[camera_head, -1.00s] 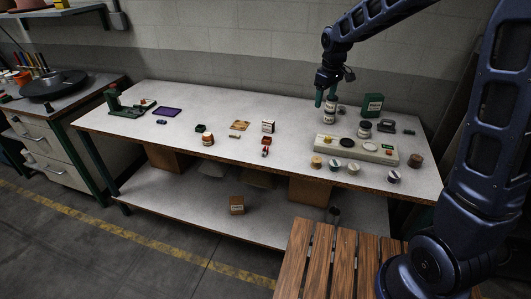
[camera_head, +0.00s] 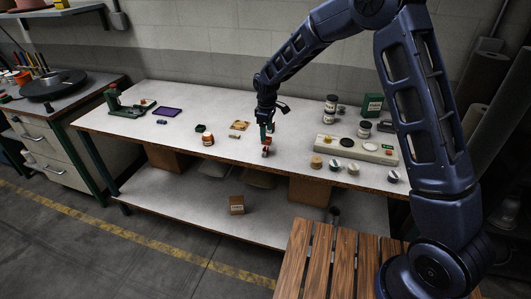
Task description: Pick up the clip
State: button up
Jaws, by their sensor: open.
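My gripper (camera_head: 267,133) is over the front middle of the table, pointing down with open jaws. A small red item (camera_head: 266,144) with a pale lower end sits on the table right at its fingertips; it may be the clip, but it is too small to be sure. I cannot tell whether the fingers touch it. The small box behind it is hidden by my gripper. A small tan piece (camera_head: 234,137) lies to the left.
Left of the gripper are an orange-labelled jar (camera_head: 208,139), a green box (camera_head: 200,128) and a purple tray (camera_head: 167,112). Right are a pale control panel (camera_head: 372,150), dark-lidded jars (camera_head: 330,115) and a green box (camera_head: 373,105).

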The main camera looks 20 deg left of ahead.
send_over(265, 149)
jog(key=f, duration=0.4)
jog(key=shift+w+d+f, duration=0.15)
jog(key=shift+w+d, duration=0.1)
jog(key=shift+w, duration=0.1)
jog(key=shift+s+a+f, duration=0.1)
jog(key=shift+s+f, duration=0.05)
jog(key=shift+f, duration=1.15)
jog(key=shift+s+a+f, duration=0.1)
jog(key=shift+f, duration=1.2)
jog(key=c, duration=1.1)
